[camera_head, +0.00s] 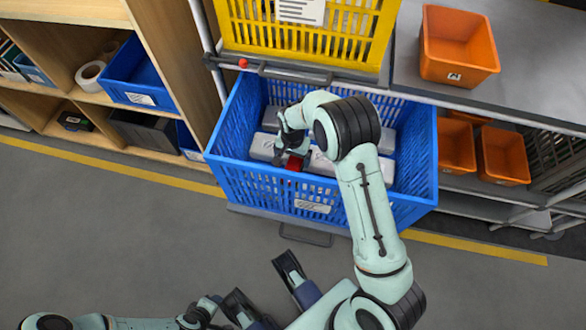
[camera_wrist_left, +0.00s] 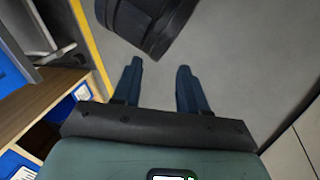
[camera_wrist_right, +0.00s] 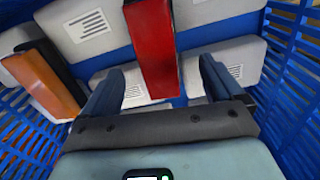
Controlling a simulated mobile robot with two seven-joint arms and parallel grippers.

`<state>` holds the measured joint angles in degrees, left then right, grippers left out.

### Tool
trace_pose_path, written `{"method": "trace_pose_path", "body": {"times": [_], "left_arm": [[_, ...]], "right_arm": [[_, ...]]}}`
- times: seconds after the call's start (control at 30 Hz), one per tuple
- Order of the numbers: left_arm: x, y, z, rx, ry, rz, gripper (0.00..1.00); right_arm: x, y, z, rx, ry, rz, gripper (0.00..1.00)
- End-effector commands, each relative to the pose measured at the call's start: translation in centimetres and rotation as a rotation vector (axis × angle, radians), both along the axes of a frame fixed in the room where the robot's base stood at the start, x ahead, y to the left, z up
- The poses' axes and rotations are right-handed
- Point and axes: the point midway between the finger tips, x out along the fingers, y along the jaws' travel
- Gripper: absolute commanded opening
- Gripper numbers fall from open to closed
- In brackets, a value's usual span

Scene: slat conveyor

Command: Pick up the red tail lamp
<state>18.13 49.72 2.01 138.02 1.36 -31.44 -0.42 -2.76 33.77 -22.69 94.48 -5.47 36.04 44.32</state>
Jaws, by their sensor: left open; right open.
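The red tail lamp (camera_head: 294,163) is in the blue crate (camera_head: 222,150), near its front wall, partly hidden by my right gripper (camera_head: 289,156) in the head view. In the right wrist view the red lamp (camera_wrist_right: 153,48) stands out as a long red block ahead of the open fingers (camera_wrist_right: 161,72), its near end between them in the picture. I cannot tell whether they touch it. My left gripper (camera_head: 264,288) is open and empty over the floor, away from the crate; its fingers also show in the left wrist view (camera_wrist_left: 158,75).
White labelled boxes (camera_wrist_right: 215,65) lie in the crate around the lamp. An orange piece (camera_wrist_right: 40,80) with a dark part lies at the left there. The crate's slatted walls rise close on both sides. A yellow crate (camera_head: 300,42) stands behind, above the blue one.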

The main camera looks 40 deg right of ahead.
Motion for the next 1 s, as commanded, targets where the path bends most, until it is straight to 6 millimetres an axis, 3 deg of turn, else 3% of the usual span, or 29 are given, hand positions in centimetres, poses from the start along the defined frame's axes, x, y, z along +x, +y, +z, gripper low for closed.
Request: {"method": "trace_pose_path", "body": {"times": [0.27,0.57,0.8,0.83,0.87,1.0], "left_arm": [[0.8,0.4,-0.6,0.011,-0.022,0.009,0.43],[3.0,1.6,-2.2,0.039,-0.079,0.032,0.43],[3.2,1.7,-2.1,0.042,-0.086,0.034,0.43],[3.2,1.7,-2.1,0.042,-0.086,0.034,0.43],[3.2,1.7,-2.1,0.042,-0.085,0.034,0.43],[3.2,1.7,-2.1,0.041,-0.084,0.034,0.43]], "right_arm": [[-0.1,0.0,-1.8,0.001,0.001,-0.001,0.94],[-0.4,-0.2,-6.1,0.0,0.001,-0.001,0.94],[-0.3,-0.2,-6.3,0.001,-0.002,0.0,0.94],[-0.3,-0.2,-6.3,0.001,-0.002,0.0,0.9],[-0.3,-0.2,-6.3,0.001,-0.002,0.0,0.81],[-0.3,-0.2,-6.3,0.001,-0.001,0.0,0.35]]}}
